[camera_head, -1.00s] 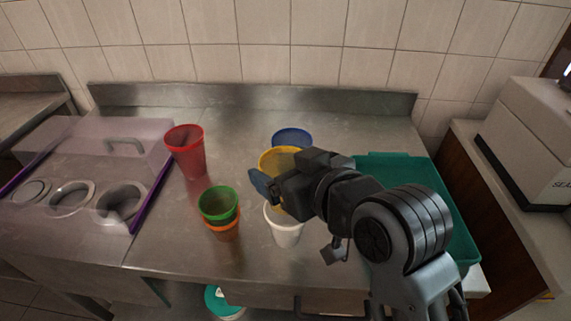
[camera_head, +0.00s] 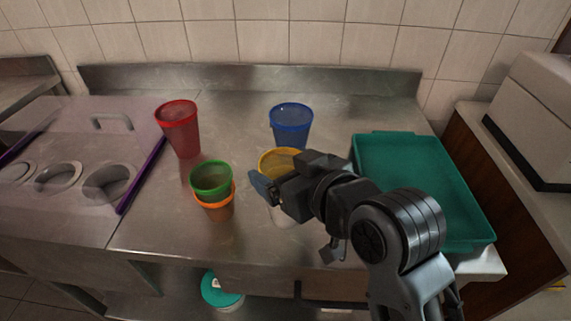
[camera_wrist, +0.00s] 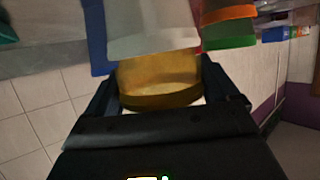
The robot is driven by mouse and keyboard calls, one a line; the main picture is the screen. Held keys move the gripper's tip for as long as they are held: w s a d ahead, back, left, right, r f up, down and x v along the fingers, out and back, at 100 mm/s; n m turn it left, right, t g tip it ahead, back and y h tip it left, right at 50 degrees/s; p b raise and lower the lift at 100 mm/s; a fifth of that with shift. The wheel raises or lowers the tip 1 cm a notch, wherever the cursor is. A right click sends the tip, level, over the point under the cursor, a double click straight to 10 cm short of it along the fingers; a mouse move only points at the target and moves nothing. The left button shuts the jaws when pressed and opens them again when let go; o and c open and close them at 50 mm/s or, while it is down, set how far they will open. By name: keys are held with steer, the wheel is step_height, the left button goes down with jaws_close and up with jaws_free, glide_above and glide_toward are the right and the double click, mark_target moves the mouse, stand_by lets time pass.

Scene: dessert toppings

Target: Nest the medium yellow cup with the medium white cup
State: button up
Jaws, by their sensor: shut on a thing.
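My gripper (camera_head: 270,188) is shut on the medium yellow cup (camera_head: 280,160), which is rim up; the wrist view shows the yellow cup (camera_wrist: 158,82) between the two fingers. The medium white cup (camera_head: 282,219) is mostly hidden by my gripper in the head view. In the wrist view the white cup (camera_wrist: 150,28) lines up with the yellow cup, and its rim crosses the yellow wall. The yellow cup is over the white cup; I cannot tell how far inside it sits.
A blue cup (camera_head: 291,128) stands behind. A green cup (camera_head: 211,180) sits in an orange cup (camera_head: 218,209) to the left, with a red cup (camera_head: 179,130) behind them. A teal tray (camera_head: 470,205) lies right. Counter between the red and blue cups is clear.

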steer(key=shift+f, duration=0.15)
steer(key=o, duration=0.8)
step_height(320, 180, up, 9)
steer(key=p, duration=0.8)
steer(key=shift+p, duration=0.3)
stand_by(0.5)
